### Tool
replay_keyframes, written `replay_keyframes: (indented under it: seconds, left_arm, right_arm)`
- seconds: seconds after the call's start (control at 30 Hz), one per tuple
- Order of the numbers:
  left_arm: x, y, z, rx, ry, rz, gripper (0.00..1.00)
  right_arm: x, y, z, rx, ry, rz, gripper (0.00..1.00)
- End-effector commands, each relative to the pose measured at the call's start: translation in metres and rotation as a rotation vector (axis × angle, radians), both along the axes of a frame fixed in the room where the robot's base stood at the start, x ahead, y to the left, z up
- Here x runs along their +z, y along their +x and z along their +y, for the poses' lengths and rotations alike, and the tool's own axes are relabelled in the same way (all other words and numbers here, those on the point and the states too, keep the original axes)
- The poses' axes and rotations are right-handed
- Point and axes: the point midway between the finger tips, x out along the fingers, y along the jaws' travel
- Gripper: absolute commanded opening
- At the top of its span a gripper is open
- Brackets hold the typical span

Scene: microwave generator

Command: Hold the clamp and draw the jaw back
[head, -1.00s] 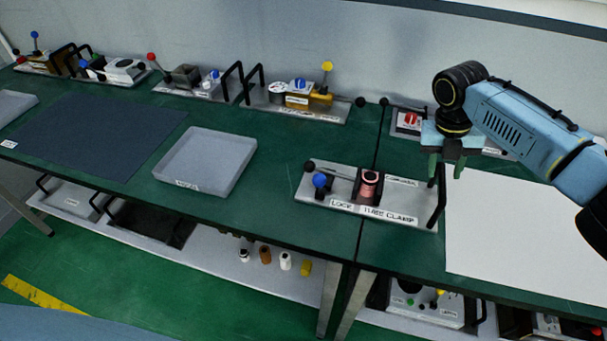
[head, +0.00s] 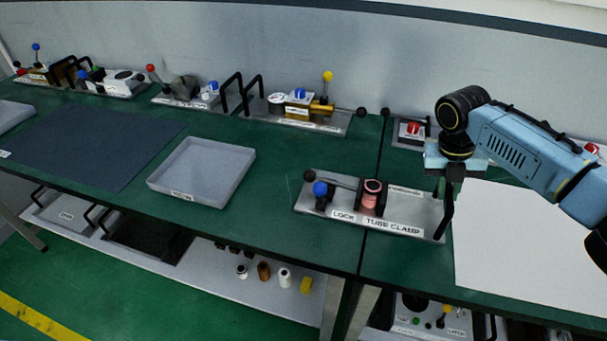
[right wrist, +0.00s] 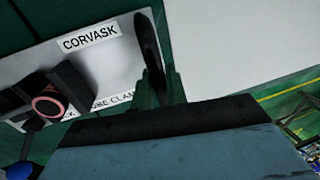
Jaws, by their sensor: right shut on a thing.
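The tube clamp is a light grey plate (head: 335,206) labelled LOCK and TUBE CLAMP, near the bench's front edge in the head view. A pink tube (head: 372,188) stands between its dark jaw blocks; its round end also shows in the right wrist view (right wrist: 47,107). A blue knob (head: 320,188) and a black ball-ended lever (head: 309,175) sit at the plate's left end. My right gripper (head: 450,184) is shut on the black handle (head: 444,220) at the plate's right end; in the wrist view the fingers (right wrist: 158,86) close around this handle (right wrist: 147,42). My left gripper is out of view.
A grey tray (head: 203,172) and a dark mat (head: 85,148) lie to the left. A white sheet (head: 520,240) covers the bench on the right. Other fixtures (head: 300,115) line the back near the wall. Green bench surface is bare between tray and clamp.

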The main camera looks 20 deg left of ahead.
Motion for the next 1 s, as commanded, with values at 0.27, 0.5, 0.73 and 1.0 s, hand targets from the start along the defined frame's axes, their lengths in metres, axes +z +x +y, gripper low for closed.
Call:
replay_keyframes:
  seconds: [0.27, 0.5, 0.73, 1.0]
  left_arm:
    - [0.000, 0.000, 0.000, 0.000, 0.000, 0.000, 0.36]
    - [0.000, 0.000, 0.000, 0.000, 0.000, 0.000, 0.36]
    - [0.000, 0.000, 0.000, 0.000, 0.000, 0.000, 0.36]
    - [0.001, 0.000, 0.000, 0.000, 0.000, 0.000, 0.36]
  right_arm:
    - [0.000, 0.000, 0.000, 0.000, 0.000, 0.001, 0.00]
    - [0.001, 0.000, 0.001, 0.000, 0.003, -0.002, 0.32]
    - [0.000, 0.000, 0.000, 0.000, 0.001, 0.000, 0.40]
    - [0.015, 0.000, 0.003, 0.000, 0.000, -0.001, 0.40]
